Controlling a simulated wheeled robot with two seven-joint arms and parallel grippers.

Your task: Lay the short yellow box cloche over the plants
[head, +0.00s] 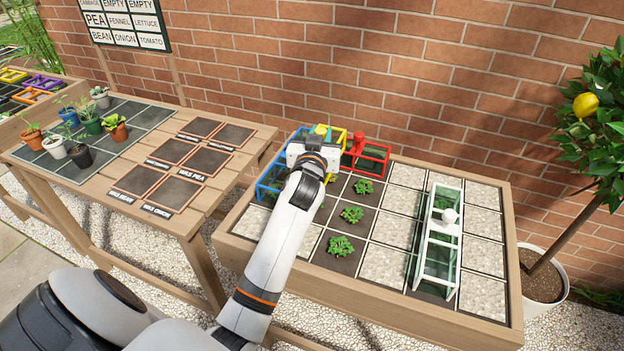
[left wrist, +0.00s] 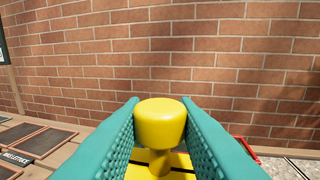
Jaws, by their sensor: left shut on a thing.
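The short yellow box cloche (head: 340,134) is at the back left of the planter bed, mostly hidden behind my wrist. My left gripper (head: 323,131) is shut on its yellow knob; in the left wrist view the knob (left wrist: 159,120) sits between the teal finger pads, with yellow bars below. Whether the cloche is lifted or resting I cannot tell. Three leafy green plants stand in a column on dark squares to its right: one at the back (head: 363,186), one in the middle (head: 351,215), one at the front (head: 341,246). My right gripper is out of view.
A red cloche (head: 365,156) stands close right of the yellow one. A blue cloche (head: 270,183) is partly behind my arm. A long white cloche (head: 437,240) covers squares on the right. Gravel squares (head: 393,232) lie between. A potting table (head: 215,212) stands left.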

